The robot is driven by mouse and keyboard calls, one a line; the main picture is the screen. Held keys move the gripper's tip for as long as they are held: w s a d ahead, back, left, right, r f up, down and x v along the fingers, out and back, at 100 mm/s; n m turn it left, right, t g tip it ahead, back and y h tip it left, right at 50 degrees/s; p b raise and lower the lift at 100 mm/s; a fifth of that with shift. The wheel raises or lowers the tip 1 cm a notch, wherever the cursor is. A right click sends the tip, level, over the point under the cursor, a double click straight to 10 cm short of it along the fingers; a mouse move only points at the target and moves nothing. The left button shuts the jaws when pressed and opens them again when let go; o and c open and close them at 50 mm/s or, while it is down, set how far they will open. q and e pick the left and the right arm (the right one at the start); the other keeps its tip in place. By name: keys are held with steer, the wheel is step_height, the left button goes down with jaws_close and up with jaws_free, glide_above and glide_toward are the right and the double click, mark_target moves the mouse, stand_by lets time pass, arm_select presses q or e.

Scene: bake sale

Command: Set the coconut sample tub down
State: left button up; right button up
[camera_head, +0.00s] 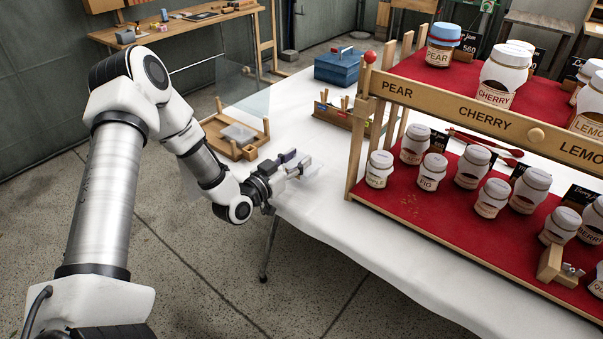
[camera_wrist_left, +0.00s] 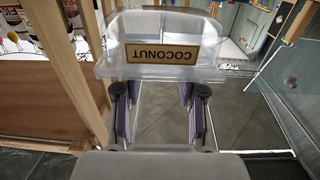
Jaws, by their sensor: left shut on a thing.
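My left gripper (camera_head: 300,167) is shut on the clear coconut sample tub, over the front left part of the white-clothed table (camera_head: 318,205). In the left wrist view the coconut sample tub (camera_wrist_left: 158,71) sits between the gripper's fingers (camera_wrist_left: 158,95). Its brown COCONUT label reads upside down there. In the head view the tub is too faint against the cloth to make out its base, so I cannot tell whether it touches the table. My right gripper is not in view.
A wooden tray (camera_head: 227,148) with corner posts and a clear piece in it stands left of the gripper. Behind are a small wooden rack (camera_head: 345,117) and a blue box (camera_head: 340,66). A wooden jar stand (camera_head: 357,150) with red shelves fills the right. White cloth between is bare.

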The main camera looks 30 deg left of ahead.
arm_select(q)
steer(key=shift+w+d+f, duration=0.1)
steer(key=shift+w+d, duration=0.15)
steer(key=shift+w, duration=0.55)
step_height(320, 180, down, 3)
steer(key=shift+r, duration=0.15)
steer(key=shift+w+f, duration=0.1)
steer(key=shift+f, duration=0.1)
steer(key=shift+b, duration=0.3)
steer(key=o, duration=1)
steer(key=shift+f, duration=0.1)
